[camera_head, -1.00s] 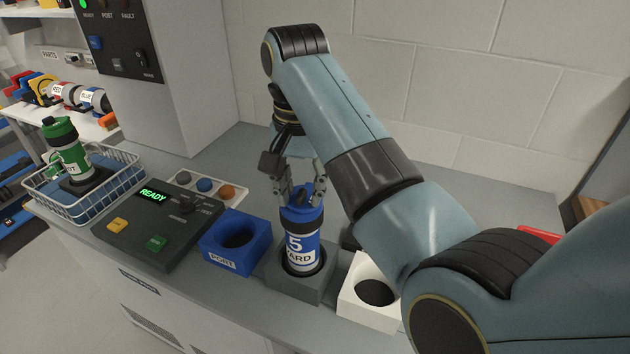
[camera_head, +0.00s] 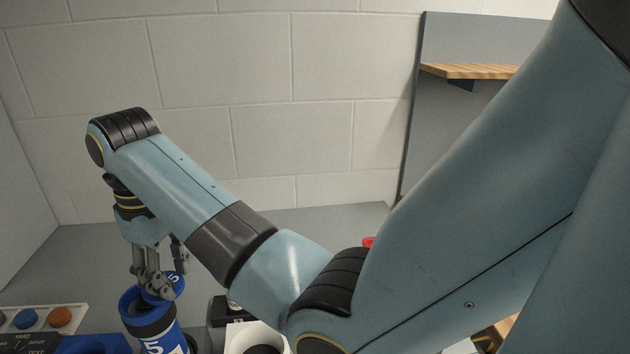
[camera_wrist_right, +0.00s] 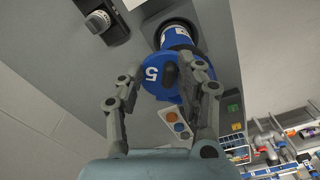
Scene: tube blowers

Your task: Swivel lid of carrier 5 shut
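Carrier 5 (camera_head: 165,343) is a blue tube with a dark band and a white "5", standing upright at the bottom left of the head view. Its lid (camera_head: 176,284), a blue disc marked "5", sits off to the right side of the tube's top, which looks uncovered. In the wrist view the lid (camera_wrist_right: 153,76) lies between the fingers, with the carrier (camera_wrist_right: 176,37) behind it. My right gripper (camera_head: 155,290) is at the carrier's top; in the wrist view its fingers (camera_wrist_right: 160,76) are apart, either side of the lid. Contact is unclear. My left gripper is out of view.
A white block with a round hole (camera_head: 240,336) stands right of the carrier. A panel with blue and orange buttons (camera_head: 45,316) is at the left. A blue block (camera_head: 95,344) is partly cut off. The back wall (camera_head: 290,120) is close behind the counter.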

